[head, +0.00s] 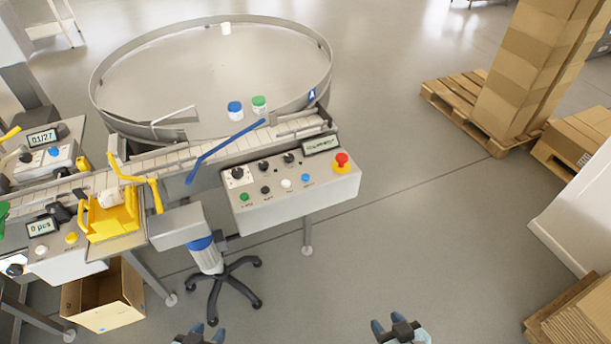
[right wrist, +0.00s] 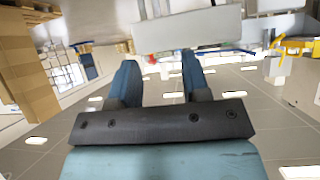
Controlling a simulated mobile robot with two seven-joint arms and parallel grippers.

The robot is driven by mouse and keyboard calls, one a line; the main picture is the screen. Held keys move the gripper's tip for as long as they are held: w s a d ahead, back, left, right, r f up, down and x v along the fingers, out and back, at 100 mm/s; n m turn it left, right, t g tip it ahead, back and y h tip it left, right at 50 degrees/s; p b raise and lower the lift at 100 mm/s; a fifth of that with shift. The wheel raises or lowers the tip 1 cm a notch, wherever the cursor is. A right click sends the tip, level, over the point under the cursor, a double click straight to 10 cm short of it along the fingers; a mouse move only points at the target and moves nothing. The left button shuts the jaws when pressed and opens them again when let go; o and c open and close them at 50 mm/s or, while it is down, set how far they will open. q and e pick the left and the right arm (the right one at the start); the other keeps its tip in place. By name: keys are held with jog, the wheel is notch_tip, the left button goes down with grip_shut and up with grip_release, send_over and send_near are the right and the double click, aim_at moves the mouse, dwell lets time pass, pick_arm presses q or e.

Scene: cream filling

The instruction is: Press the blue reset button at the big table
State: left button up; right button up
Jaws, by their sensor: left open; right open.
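The big round table (head: 215,75) has a control panel (head: 290,200) at its front right. On the panel a small blue button (head: 306,178) sits between a white button (head: 286,184) and a red emergency knob (head: 341,162). My left gripper (head: 200,334) is at the bottom edge, partly cut off, open and empty. My right gripper (head: 396,324) is at the bottom centre right, open and empty, well apart from the panel. In the right wrist view its two blue fingers (right wrist: 158,85) are spread with nothing between them.
A cardboard box (head: 104,296) is at lower left. A conveyor (head: 200,150) with a blue guide bar (head: 224,150) runs behind the panel. Stacked boxes on a pallet (head: 480,113) stand at right.

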grip_shut()
dwell(1.4)
